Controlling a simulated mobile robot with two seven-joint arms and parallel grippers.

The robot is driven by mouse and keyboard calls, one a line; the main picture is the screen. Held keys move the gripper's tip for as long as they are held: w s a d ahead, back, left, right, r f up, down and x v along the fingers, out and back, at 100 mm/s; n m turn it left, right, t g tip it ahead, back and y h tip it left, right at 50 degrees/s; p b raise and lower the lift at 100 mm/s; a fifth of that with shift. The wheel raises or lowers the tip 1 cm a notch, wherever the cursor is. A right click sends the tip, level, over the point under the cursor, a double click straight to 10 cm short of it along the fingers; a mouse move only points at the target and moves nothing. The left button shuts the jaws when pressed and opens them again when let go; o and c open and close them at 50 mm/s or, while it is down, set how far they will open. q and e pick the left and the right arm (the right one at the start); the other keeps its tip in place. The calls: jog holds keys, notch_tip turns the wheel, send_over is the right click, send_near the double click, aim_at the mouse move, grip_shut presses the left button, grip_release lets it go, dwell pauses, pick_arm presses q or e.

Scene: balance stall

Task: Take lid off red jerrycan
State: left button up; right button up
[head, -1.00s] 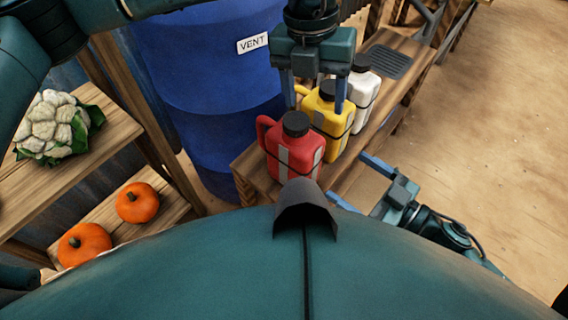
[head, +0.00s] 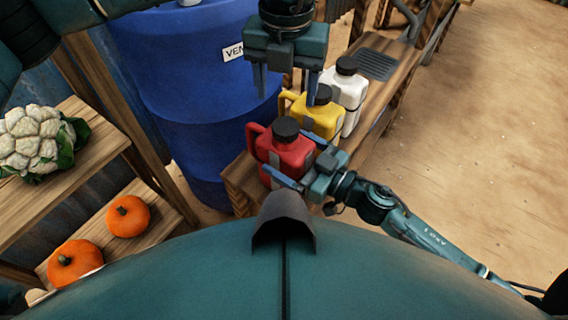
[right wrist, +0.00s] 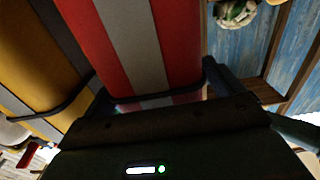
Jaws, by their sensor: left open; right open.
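The red jerrycan (head: 287,155) stands upright on a wooden bench, with its black lid (head: 286,128) on top. My left gripper (head: 287,86) is open and empty. It points down above and behind the red jerrycan, in front of the yellow one. My right gripper (head: 287,151) is open at the red jerrycan, with one finger on each side of its body, below the lid. In the right wrist view the red body with its grey stripe (right wrist: 147,45) fills the space between the open fingers. I cannot tell whether they touch it. The lid is out of that view.
A yellow jerrycan (head: 320,120) and a white jerrycan (head: 346,92) stand behind the red one on the bench (head: 238,185). A blue barrel (head: 195,75) is at the left. Shelves with a cauliflower (head: 32,143) and pumpkins (head: 127,216) are farther left. Sandy floor lies open at right.

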jog(key=shift+w+a, duration=0.15)
jog(key=shift+a, duration=0.1)
jog(key=shift+c, duration=0.4)
